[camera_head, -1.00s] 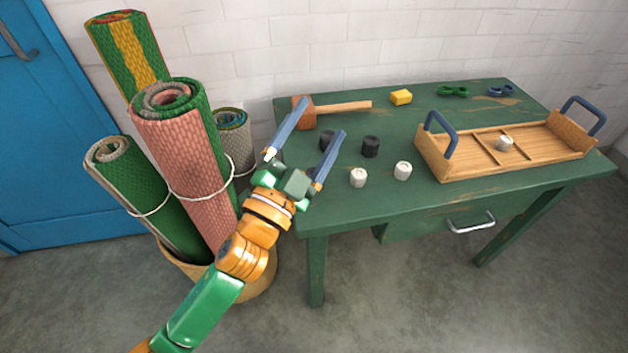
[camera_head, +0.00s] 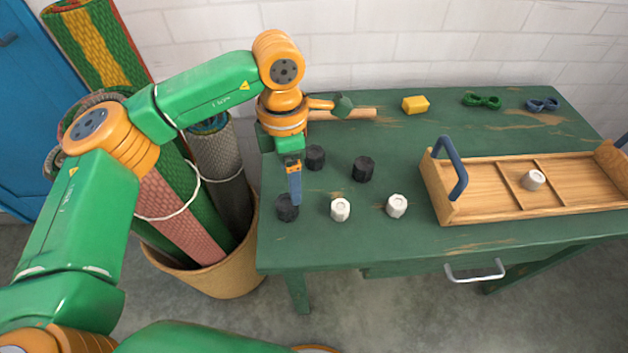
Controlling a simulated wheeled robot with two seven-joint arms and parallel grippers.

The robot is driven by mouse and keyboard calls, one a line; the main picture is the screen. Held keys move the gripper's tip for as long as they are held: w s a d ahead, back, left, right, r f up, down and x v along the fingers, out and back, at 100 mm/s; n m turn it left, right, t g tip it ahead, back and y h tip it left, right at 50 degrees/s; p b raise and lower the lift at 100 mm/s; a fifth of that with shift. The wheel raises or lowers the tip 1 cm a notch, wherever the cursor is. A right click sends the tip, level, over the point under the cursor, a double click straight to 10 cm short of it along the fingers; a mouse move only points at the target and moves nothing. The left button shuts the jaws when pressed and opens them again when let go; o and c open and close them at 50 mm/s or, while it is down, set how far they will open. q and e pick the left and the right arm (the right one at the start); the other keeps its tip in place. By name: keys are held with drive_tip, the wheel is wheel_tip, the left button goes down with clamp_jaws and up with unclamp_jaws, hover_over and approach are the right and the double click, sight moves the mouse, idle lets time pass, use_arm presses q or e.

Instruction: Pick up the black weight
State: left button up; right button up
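Three black weights stand on the green table (camera_head: 470,130): one at the front left (camera_head: 285,209), one behind it (camera_head: 315,157) and one to the right (camera_head: 363,169). My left gripper (camera_head: 294,198) points down at the front-left black weight, with a blue finger in front of part of it. I see the fingers nearly edge-on, so their gap is hidden. I cannot tell whether they touch the weight. My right gripper is out of view.
Two white weights (camera_head: 340,209) (camera_head: 397,205) stand to the right. A wooden tray (camera_head: 440,207) holds another white weight (camera_head: 533,180). A mallet handle (camera_head: 352,114), yellow block (camera_head: 415,104) and two bows (camera_head: 482,100) (camera_head: 542,104) lie behind. A basket (camera_head: 228,279) of rolled mats stands left.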

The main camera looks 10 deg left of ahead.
sight(286, 202)
use_arm(q)
drive_tip(key=s+f, duration=0.1)
drive_tip(key=f, duration=0.1)
drive_tip(key=s+a+f, duration=0.1)
drive_tip(key=s+f, duration=0.1)
drive_tip(key=shift+w+d+f, duration=0.1)
drive_tip(key=shift+w+f, duration=0.1)
drive_tip(key=shift+f, duration=0.3)
drive_tip(key=shift+w+d+f, duration=0.1)
drive_tip(key=shift+w+f, duration=0.05)
drive_tip(key=shift+f, duration=0.35)
drive_tip(key=shift+w, duration=0.1)
drive_tip(key=c, duration=0.3)
clamp_jaws()
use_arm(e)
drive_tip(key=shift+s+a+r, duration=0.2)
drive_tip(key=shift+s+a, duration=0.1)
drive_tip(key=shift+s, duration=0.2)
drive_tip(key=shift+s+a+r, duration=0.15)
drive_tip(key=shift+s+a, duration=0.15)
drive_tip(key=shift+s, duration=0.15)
